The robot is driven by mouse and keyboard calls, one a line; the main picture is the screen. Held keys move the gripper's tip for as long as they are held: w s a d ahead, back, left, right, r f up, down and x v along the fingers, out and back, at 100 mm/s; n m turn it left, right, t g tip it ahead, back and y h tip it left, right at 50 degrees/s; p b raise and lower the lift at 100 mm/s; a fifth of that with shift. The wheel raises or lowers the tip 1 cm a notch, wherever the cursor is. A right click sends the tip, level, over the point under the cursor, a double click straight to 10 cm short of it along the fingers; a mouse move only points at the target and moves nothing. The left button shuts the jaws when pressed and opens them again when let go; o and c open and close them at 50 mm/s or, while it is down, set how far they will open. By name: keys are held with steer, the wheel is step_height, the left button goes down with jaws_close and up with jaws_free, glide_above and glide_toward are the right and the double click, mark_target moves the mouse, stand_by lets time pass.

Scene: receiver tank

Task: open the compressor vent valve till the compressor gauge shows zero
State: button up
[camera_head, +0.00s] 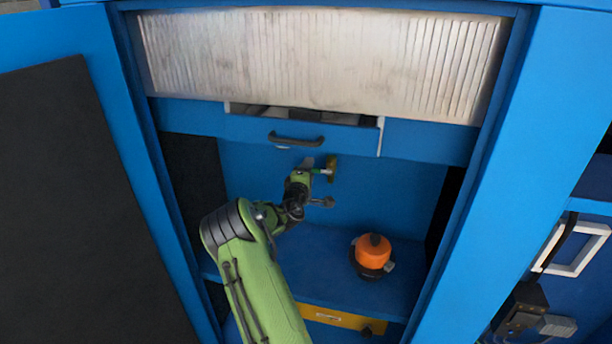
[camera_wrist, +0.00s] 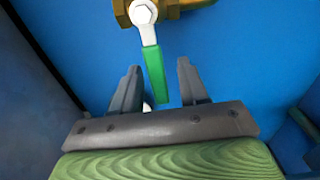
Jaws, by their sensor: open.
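A brass valve (camera_wrist: 178,8) with a white lever and a green handle (camera_wrist: 154,75) is at the top of the wrist view. The handle points down between the two dark fingers of my gripper (camera_wrist: 159,66). The fingers are open, with blue gaps on both sides of the handle, and do not visibly grip it. In the head view the brass valve (camera_head: 331,168) is on the blue back wall, under the drawer, with my gripper just to its left. My arm and wrist cover part of that area. No gauge can be made out in either view.
A blue drawer with a black handle (camera_head: 295,140) is above the valve. An orange and black object (camera_head: 373,252) stands on the blue shelf (camera_head: 318,270) below right. A yellow panel (camera_head: 335,316) is lower down. Blue cabinet sides and an open door (camera_head: 75,190) bound the space.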

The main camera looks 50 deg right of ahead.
steer(key=b+v, duration=0.1)
steer(key=v, duration=1.4)
steer(key=shift+s+a, duration=0.2)
steer(key=shift+a, duration=0.1)
steer(key=s+a+r+m+y, duration=0.2)
steer(key=s+a+y, duration=0.35)
steer(key=a, duration=0.65)
steer(key=s+a+r+m+g+y, duration=0.1)
steer(key=s+a+r+y, duration=0.1)
steer(key=s+a+y, duration=0.65)
steer(key=s+a+r+m+y, duration=0.2)
steer(key=s+a, duration=0.2)
steer(key=a, duration=1.1)
step_height(320, 180, up, 14)
steer(key=s+p, duration=0.1)
steer(key=p, duration=1.3)
steer(key=shift+y, duration=0.3)
